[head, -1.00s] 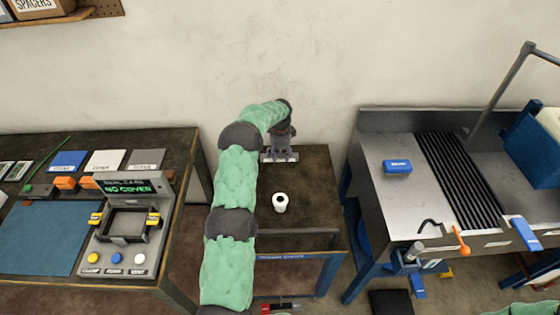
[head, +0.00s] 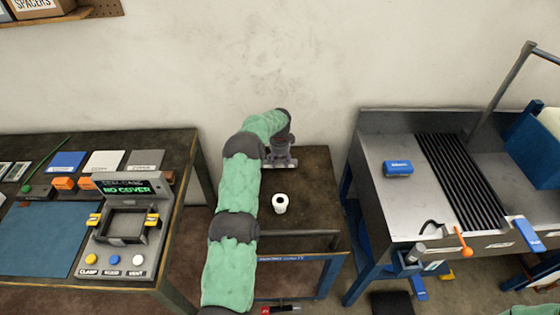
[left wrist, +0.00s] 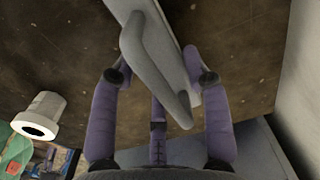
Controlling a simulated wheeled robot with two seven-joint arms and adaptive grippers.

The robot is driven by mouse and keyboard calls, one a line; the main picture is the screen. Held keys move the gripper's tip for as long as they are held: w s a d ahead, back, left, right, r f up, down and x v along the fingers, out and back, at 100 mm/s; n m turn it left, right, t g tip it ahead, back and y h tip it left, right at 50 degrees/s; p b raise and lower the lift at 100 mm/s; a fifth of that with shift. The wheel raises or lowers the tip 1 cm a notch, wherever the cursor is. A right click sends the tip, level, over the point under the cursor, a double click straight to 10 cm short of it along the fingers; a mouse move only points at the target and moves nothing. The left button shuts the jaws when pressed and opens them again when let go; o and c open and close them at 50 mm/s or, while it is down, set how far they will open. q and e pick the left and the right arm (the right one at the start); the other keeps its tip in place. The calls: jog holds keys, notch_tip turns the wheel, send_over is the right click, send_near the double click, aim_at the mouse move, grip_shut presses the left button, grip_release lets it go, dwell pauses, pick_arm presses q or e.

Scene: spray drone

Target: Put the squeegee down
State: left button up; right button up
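The squeegee is grey, with a bar (head: 282,165) that shows at the far part of the small dark table (head: 310,185) in the head view. In the left wrist view its grey handle (left wrist: 160,65) slants between my left gripper's fingers. My left gripper (left wrist: 160,76) has its purple fingers spread, with a gap visible beside the handle, so it looks open around it. In the head view my left gripper (head: 280,155) is over the squeegee and hides much of it. My right gripper is out of view.
A white hollow cylinder (head: 280,203) stands on the small table, nearer than the squeegee. A bench with a case fixture (head: 128,222) is at left. A metal sink bench (head: 385,200) with a blue block (head: 397,167) is at right. The wall is close behind.

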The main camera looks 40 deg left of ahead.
aim_at(280, 163)
pick_arm(q)
jog(key=shift+o, duration=0.6)
jog(key=shift+r, duration=0.15)
jog(key=shift+r, duration=0.4)
notch_tip(280, 163, up, 11)
jog(key=p, duration=0.2)
jog(key=shift+s+r, duration=0.15)
jog(key=shift+d+r+p, duration=0.1)
jog(key=shift+p, duration=0.2)
